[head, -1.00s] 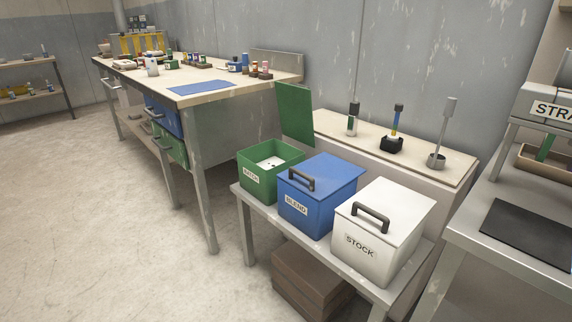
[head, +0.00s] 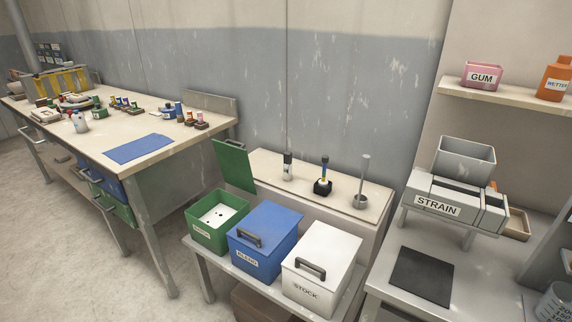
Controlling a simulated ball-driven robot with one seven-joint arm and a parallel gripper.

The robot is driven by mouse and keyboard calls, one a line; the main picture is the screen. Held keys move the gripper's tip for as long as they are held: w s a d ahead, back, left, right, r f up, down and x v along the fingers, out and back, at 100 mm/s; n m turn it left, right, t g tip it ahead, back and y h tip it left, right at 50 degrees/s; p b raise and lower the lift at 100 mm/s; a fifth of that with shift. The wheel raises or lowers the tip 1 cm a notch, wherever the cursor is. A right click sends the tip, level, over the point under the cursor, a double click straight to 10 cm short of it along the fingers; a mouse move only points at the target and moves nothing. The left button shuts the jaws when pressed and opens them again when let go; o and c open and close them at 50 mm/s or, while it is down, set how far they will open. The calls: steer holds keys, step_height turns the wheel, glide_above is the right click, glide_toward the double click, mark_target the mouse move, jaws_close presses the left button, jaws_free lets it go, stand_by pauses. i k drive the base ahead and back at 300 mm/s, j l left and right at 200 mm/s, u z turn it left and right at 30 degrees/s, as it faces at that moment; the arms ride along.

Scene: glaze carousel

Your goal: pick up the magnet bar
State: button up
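I cannot make out with certainty which thing is the magnet bar. My gripper is not in view.
A green open bin (head: 203,240), lidded blue BLEND bin (head: 259,247) and lidded white STOCK bin (head: 318,283) stand on a low bench. A black mat (head: 421,276) lies on the right bench.

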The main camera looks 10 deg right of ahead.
mark_target(287, 156)
steer(key=i+j, duration=0.4)
steer(key=i+j+z, duration=0.15)
steer(key=i+j, duration=0.25)
steer(key=j, duration=0.2)
steer(key=i+j, duration=0.35)
steer(key=j, duration=0.2)
steer(key=l+z, duration=0.05)
